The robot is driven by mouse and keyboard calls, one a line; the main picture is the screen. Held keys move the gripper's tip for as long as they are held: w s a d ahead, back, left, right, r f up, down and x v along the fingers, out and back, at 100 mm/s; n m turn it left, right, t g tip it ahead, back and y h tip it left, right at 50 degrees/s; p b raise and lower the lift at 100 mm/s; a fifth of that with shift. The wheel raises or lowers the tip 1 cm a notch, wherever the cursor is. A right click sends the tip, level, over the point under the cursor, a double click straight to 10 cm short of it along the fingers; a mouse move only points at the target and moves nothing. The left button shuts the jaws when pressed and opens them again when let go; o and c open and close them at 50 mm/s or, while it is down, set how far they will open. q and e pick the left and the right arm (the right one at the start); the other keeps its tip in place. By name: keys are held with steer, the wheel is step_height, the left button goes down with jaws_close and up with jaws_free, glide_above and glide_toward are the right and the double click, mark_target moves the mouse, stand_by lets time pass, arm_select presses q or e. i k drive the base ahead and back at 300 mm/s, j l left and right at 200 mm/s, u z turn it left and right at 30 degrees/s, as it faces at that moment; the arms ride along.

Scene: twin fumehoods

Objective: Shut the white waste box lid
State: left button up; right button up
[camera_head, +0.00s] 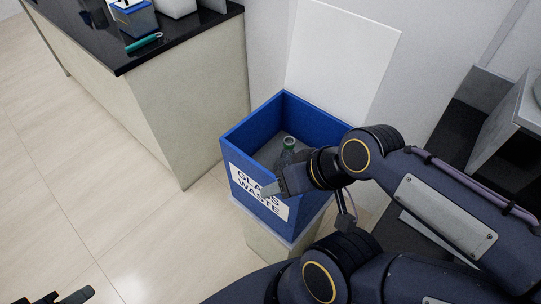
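The waste box (239,177) is blue with a white "GLASS WASTE" label on its front. Its white lid (340,62) stands open and upright at the box's back, by the wall. A greenish glass bottle (289,147) shows inside the box, partly behind my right arm. My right gripper (268,189) is over the box's front side, near the label; whether it touches the box, and its finger gap, cannot be made out. Only dark tips of my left gripper (66,298) show at the bottom left edge, far from the box.
The box stands on a pale pedestal (262,238). A black-topped bench (182,42) with a blue container (135,20) and a green tool (144,42) is at the upper left. A dark counter with grey equipment (500,115) is at the right. The floor at left is clear.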

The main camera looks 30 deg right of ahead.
mark_target(339, 60)
steer(key=z, duration=1.3)
steer(key=j+u, duration=0.1)
